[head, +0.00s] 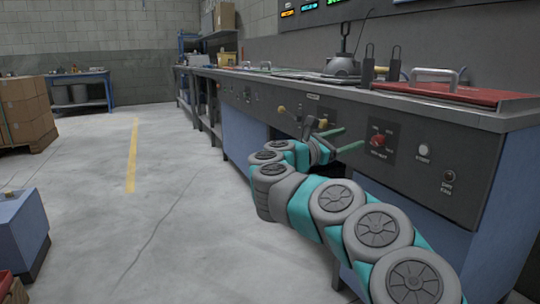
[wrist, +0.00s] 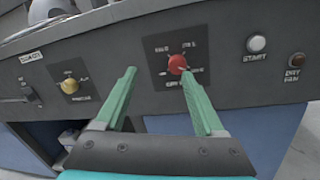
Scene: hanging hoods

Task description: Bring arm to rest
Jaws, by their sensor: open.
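My gripper (head: 340,140) is at the end of my outstretched teal and grey arm, close to the front panel of the workbench. Its two green fingers are apart and nothing is between them. In the wrist view my gripper (wrist: 162,100) points at the dark panel (wrist: 225,62). The red knob (wrist: 178,64) shows between and beyond the fingertips. The red knob also shows in the head view (head: 377,141), just right of the fingers. I cannot tell whether a fingertip touches the panel.
The yellow knob (wrist: 69,86) and white START button (wrist: 257,43) flank the red knob. The bench (head: 470,105) runs along the right, with a red plate (head: 450,92) on top. Cardboard boxes (head: 25,108) and a blue box (head: 17,230) stand left. The floor (head: 150,200) between is clear.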

